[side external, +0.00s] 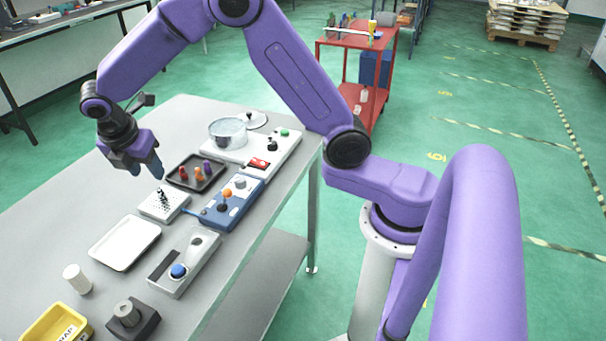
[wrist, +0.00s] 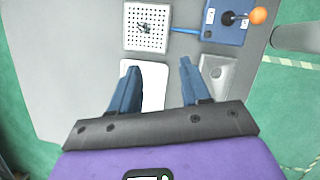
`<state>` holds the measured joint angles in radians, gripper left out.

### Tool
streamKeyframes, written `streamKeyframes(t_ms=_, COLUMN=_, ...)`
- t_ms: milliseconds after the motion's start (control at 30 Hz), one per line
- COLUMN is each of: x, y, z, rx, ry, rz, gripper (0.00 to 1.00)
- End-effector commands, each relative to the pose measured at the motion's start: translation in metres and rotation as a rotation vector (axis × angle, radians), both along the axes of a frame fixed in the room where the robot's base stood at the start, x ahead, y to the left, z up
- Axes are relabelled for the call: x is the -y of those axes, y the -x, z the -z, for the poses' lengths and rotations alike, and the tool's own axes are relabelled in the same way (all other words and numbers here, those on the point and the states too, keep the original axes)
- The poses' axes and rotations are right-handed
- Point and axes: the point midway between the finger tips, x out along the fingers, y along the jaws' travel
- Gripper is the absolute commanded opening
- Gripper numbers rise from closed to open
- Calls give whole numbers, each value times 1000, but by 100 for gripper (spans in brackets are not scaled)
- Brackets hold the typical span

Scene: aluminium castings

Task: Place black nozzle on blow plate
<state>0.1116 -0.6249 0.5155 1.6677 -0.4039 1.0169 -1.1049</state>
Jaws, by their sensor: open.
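The blow plate, a white perforated block (side external: 150,209), lies on the grey table and also shows at the top of the wrist view (wrist: 160,43). A small black piece, which looks like the black nozzle (side external: 162,194), is on its holes; in the wrist view it is a dark shape (wrist: 145,28) near the plate's middle. Its exact seating is too small to tell. My gripper (side external: 150,168) is open and empty above the table. In the wrist view its blue fingers (wrist: 159,66) are spread apart over the white tray (wrist: 153,88), with the plate beyond them and nothing between the fingertips.
A dark tray (side external: 213,178) holds red, orange and purple pieces. A blue box (side external: 218,213) with an orange-knobbed lever stands beside the plate, with a blue hose between them. A grey box (side external: 197,262) with a blue button, a white cylinder (side external: 77,279) and a yellow bin (side external: 50,328) are nearer.

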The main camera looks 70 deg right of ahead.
Motion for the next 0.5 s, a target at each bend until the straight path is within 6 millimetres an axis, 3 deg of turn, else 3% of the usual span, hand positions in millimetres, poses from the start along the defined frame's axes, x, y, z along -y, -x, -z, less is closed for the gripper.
streamKeyframes(t_ms=233, x=-8, y=87, z=-25, rx=41, ry=-132, rz=174, gripper=47)
streamKeyframes(t_ms=500, x=7, y=190, z=-39, rx=41, ry=-256, rz=381, gripper=47)
